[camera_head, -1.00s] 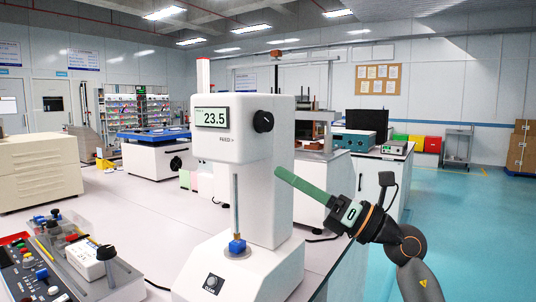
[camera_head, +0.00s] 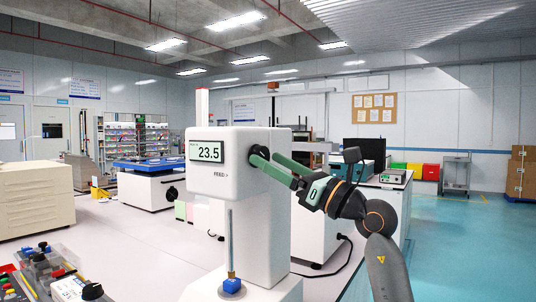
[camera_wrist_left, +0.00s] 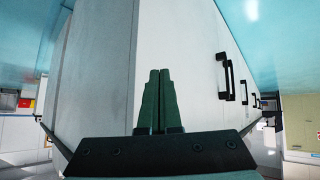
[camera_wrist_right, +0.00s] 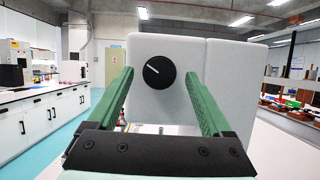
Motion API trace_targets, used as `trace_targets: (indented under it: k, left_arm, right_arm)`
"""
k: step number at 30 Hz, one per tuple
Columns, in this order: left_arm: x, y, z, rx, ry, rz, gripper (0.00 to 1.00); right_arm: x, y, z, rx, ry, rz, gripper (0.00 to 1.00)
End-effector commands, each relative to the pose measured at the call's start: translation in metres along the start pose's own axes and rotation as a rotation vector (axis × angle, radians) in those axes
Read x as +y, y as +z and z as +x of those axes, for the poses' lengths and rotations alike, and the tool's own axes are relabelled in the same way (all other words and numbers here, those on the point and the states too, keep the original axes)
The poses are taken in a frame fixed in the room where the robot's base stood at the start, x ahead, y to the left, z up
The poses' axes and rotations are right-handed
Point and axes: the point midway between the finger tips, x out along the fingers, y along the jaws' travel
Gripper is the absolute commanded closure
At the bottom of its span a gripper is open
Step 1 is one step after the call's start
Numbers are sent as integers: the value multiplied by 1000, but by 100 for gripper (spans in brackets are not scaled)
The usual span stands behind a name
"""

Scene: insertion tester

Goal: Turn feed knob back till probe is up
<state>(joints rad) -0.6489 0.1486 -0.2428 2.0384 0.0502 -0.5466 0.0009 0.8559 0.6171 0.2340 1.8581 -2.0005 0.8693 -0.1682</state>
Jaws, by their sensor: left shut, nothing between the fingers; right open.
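My left gripper (camera_wrist_left: 158,85) is shut and empty, facing a white cabinet.
A tray of coloured parts (camera_head: 40,283) lies at the lower left of the bench. A cream cabinet (camera_head: 35,197) stands behind it. The cabinet (camera_wrist_left: 185,60) before my left gripper has black handles.

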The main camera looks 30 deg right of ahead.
Motion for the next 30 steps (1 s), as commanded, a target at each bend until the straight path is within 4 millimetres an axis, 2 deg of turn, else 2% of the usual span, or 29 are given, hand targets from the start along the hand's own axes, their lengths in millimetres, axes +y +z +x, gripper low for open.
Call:
trace_targets:
  k: [6,14,30]
  left_arm:
    - [1,-6,-1,7,2,1,100]
    - [2,-6,-1,7,3,0,100]
    - [3,-6,0,7,4,-3,100]
  right_arm:
    - [0,0,16,1,1,1,16]
    - [0,-1,16,1,1,0,16]
    - [0,-1,16,1,0,1,76]
